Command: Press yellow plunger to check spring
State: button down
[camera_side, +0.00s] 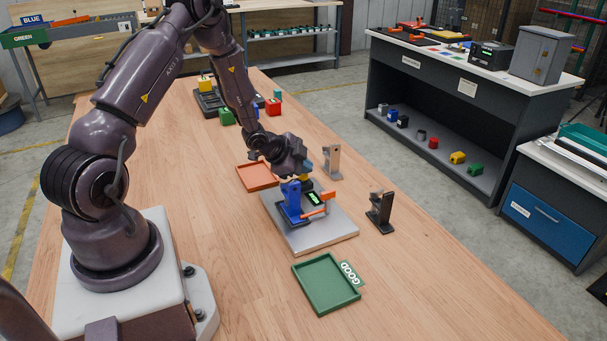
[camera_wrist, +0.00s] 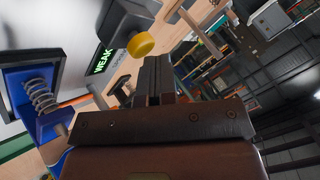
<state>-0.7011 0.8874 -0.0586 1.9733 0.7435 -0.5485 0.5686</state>
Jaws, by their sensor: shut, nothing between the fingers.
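The yellow plunger (camera_wrist: 141,45) is a round cap on a dark grey body in the wrist view. My gripper (camera_wrist: 157,68) is shut and empty, with its fingertips close beside the cap; they look apart from it. In the side view my gripper (camera_side: 304,169) is low over the back of the grey plate (camera_side: 322,240), largely hiding the plunger. A coil spring (camera_wrist: 42,97) sits in a blue fixture (camera_wrist: 15,95), left of the plunger in the wrist view. The fixture (camera_side: 291,203) also shows in the side view. A small display (camera_wrist: 101,60) reads WEAK.
An orange bar (camera_side: 316,209) sticks out beside the fixture. A green tray (camera_side: 325,283) marked GOOD lies in front, and an orange-red tray (camera_side: 257,177) behind left. A black stand (camera_side: 380,212) and a grey stand (camera_side: 332,162) stand to the right. The near right table is clear.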

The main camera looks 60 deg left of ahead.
aim_at(303, 176)
jog(key=shift+r, duration=0.7)
jog(key=shift+r, duration=0.1)
jog(key=shift+r, duration=2.45)
jog(key=shift+f, duration=0.1)
